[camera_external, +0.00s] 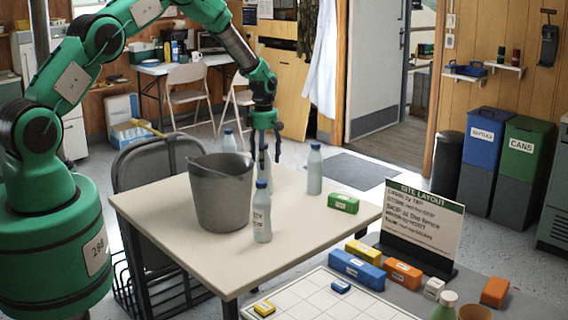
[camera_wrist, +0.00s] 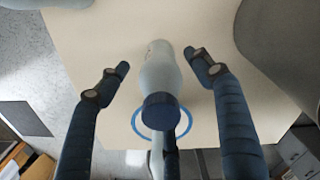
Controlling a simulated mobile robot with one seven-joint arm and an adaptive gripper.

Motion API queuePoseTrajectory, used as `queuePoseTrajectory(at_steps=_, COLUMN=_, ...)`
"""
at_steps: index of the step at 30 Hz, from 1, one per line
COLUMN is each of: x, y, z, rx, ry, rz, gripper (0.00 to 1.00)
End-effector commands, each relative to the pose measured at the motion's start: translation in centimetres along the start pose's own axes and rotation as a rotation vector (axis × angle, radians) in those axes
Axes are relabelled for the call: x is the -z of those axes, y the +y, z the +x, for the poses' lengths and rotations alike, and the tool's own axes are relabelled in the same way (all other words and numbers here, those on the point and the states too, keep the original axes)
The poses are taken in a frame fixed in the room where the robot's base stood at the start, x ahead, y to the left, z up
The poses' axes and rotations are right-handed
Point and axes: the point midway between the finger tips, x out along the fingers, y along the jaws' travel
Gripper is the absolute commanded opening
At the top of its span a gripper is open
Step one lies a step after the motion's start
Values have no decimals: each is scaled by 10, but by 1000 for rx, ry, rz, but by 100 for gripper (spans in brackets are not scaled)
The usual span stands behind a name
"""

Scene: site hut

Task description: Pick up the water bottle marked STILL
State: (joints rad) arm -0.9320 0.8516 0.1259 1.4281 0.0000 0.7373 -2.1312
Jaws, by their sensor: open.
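Several pale water bottles with blue caps stand on the table (camera_external: 160,212). One bottle (camera_external: 264,172) is under my gripper (camera_external: 265,122), partly hidden by its fingers. Another bottle (camera_external: 262,218) stands in front with dark lettering too small to read. One more (camera_external: 315,172) stands to the right, and another (camera_external: 229,141) is behind the bucket. In the wrist view my gripper (camera_wrist: 157,62) is open, its fingers on either side of a bottle (camera_wrist: 160,72) with a blue cap, with gaps on both sides. No STILL mark is readable on any bottle.
A grey bucket (camera_external: 222,200) stands close to the left of the gripper and the front bottle. A green block (camera_external: 343,203) lies at the table's right edge. A sign (camera_external: 424,225), coloured blocks and a gridded board (camera_external: 320,300) are in front. A chair (camera_external: 150,165) is behind left.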

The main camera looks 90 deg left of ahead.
Motion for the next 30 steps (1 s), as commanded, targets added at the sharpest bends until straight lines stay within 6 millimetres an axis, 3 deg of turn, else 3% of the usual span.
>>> queuePoseTrajectory(at_steps=6, x=0, y=0, z=16, rx=-1, ry=-1, rz=0, gripper=66)
queuePoseTrajectory(at_steps=22, x=0, y=0, z=16, rx=-1, ry=-1, rz=0, gripper=66)
queuePoseTrajectory(at_steps=23, x=0, y=0, z=16, rx=-1, ry=-1, rz=0, gripper=64)
queuePoseTrajectory(at_steps=30, x=0, y=0, z=16, rx=-1, ry=-1, rz=0, gripper=16)
